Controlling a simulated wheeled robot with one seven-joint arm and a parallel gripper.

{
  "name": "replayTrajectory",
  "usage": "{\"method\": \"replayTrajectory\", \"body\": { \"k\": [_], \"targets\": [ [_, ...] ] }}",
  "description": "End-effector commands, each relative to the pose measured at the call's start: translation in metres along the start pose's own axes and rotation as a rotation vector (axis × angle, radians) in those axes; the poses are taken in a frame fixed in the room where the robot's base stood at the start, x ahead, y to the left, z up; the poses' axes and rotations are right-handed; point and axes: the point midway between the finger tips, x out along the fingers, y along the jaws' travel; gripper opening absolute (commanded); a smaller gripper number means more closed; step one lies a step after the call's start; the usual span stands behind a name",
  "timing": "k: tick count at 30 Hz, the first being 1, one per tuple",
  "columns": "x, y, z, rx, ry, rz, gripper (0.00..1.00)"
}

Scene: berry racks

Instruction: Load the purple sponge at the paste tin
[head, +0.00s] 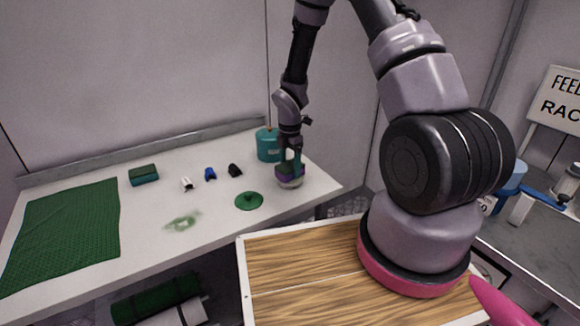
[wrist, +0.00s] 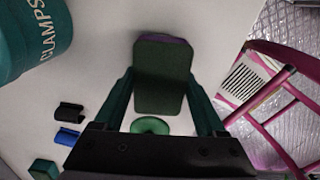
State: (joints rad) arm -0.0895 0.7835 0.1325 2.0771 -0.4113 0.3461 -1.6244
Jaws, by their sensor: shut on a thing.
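My gripper (wrist: 165,105) is shut on a block-shaped sponge (wrist: 163,85), with its dark green face toward the wrist camera and a purple edge showing at the far end. In the head view my gripper (head: 290,158) points down near the right end of the white table.
A teal CLAMPS canister (head: 267,146) stands close behind my gripper. White (head: 187,184), blue (head: 210,174) and black (head: 235,170) clips, a green block (head: 143,175), a greenish smear (head: 182,222) and a green mat (head: 65,230) lie leftward. The table's right edge is near.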

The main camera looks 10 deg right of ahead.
Motion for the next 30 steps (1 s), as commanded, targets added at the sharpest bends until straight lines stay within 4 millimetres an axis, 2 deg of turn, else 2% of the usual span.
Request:
{"method": "replayTrajectory", "body": {
  "k": [11, 30],
  "targets": [
    [-0.003, -0.001, 0.000, 0.001, 0.001, -0.002, 0.29],
    [-0.055, 0.000, 0.000, 0.001, 0.000, 0.001, 0.29]
  ]
}}
